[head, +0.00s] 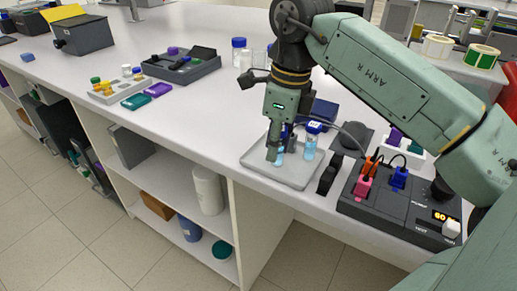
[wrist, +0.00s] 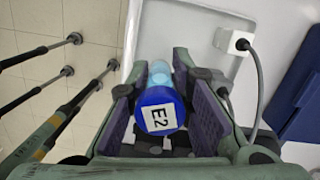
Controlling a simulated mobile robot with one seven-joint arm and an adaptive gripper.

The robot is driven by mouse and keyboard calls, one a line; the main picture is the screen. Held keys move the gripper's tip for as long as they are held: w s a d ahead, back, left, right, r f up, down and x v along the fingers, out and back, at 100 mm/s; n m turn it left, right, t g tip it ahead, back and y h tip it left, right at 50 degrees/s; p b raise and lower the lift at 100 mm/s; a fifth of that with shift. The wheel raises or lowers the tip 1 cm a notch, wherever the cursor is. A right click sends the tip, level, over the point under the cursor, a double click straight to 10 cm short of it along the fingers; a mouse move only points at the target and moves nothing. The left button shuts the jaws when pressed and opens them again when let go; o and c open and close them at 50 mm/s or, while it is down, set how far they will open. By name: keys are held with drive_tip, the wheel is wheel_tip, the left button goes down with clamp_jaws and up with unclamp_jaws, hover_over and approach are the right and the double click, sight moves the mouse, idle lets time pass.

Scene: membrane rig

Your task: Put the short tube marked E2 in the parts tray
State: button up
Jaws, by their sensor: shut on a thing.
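The short tube marked E2 has a blue cap (wrist: 160,112) with a white E2 label, seen between my fingers in the wrist view. My gripper (head: 276,152) is shut on this tube and points down over a shallow grey tray (head: 258,167). The tube's pale blue lower part (head: 279,158) shows by the fingertips in the head view. I cannot tell whether it touches the tray floor. A second blue-capped tube (head: 312,138) with pale blue liquid stands just right of my gripper; its label is too small to read.
A dark power unit (head: 405,207) with coloured plugs and a cable stands right of the tray. A dark blue box (head: 323,110) is behind it. A rack of small vials (head: 120,87) stands at left.

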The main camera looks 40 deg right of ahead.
drive_tip(key=shift+w+a+f, duration=0.1)
drive_tip(key=shift+a+f, duration=0.05)
drive_tip(key=shift+f, duration=0.3)
drive_tip(key=o, duration=0.9)
drive_tip(key=shift+f, duration=0.1)
drive_tip(key=shift+o, duration=0.2)
drive_tip(key=r+p, duration=0.2)
drive_tip(key=r, duration=0.2)
drive_tip(key=s+r+p, duration=0.1)
drive_tip(key=r+p, duration=0.2)
drive_tip(key=r, duration=0.1)
drive_tip(key=d+r+p, duration=0.1)
drive_tip(key=r+p, duration=0.2)
drive_tip(key=r, duration=0.1)
drive_tip(key=shift+s+r, duration=0.15)
drive_tip(key=shift+s, duration=0.05)
